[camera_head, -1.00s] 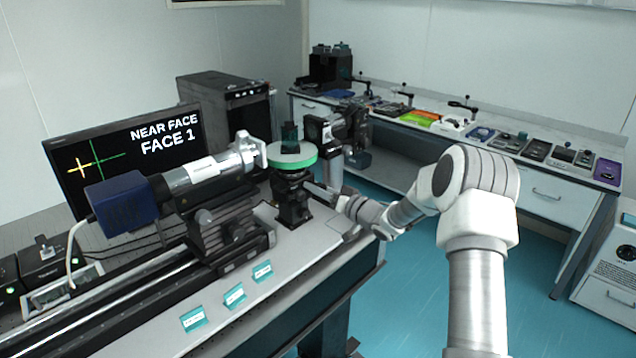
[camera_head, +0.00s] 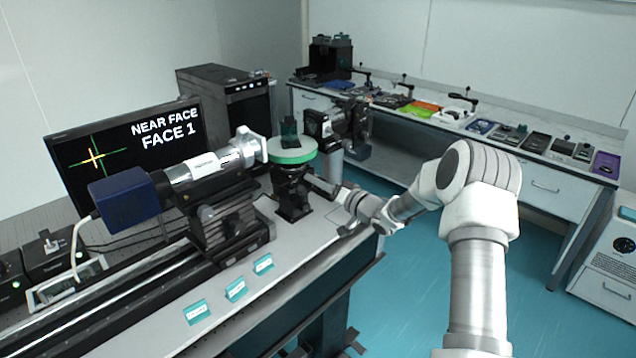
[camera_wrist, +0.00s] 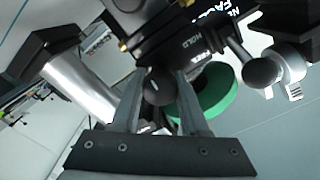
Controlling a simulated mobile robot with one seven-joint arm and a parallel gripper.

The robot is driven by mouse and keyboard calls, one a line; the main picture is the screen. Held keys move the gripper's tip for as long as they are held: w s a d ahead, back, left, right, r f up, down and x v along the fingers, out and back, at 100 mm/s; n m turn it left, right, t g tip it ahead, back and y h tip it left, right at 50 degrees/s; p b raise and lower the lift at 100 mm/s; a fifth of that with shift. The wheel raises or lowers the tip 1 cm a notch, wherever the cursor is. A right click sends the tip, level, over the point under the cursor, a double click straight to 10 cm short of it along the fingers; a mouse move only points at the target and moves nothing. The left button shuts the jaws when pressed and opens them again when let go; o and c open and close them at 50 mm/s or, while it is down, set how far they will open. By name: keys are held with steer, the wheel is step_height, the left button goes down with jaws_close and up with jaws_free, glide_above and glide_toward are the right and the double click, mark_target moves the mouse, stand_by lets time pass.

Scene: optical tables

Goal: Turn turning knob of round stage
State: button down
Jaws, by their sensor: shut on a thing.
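The round stage (camera_head: 292,158) has a green rim and a dark block standing on its top, over a black base (camera_head: 292,196) on the near optical table. My gripper (camera_head: 318,186) reaches its right side, small and partly unclear in the head view. In the wrist view my gripper (camera_wrist: 160,92) is shut on a black ball-ended turning knob (camera_wrist: 160,84), which sits between the two fingers. A second ball-ended lever (camera_wrist: 262,72) stands to the right, with a "HOLD" label near it. The stage's green rim (camera_wrist: 215,92) shows behind the right finger.
A monitor (camera_head: 128,150) reads "NEAR FACE FACE 1", its yellow cross nearly over the green one. A cylindrical instrument (camera_head: 200,170) points at the stage from the left. A dark device (camera_head: 345,125) stands behind it. Teal cards (camera_head: 235,290) lie in front.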

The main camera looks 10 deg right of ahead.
steer(key=shift+c, duration=2.1)
jaws_free()
steer(key=b+v, duration=0.1)
steer(key=v, duration=1.6)
steer(key=shift+s, duration=0.2)
steer(key=shift+d, duration=0.1)
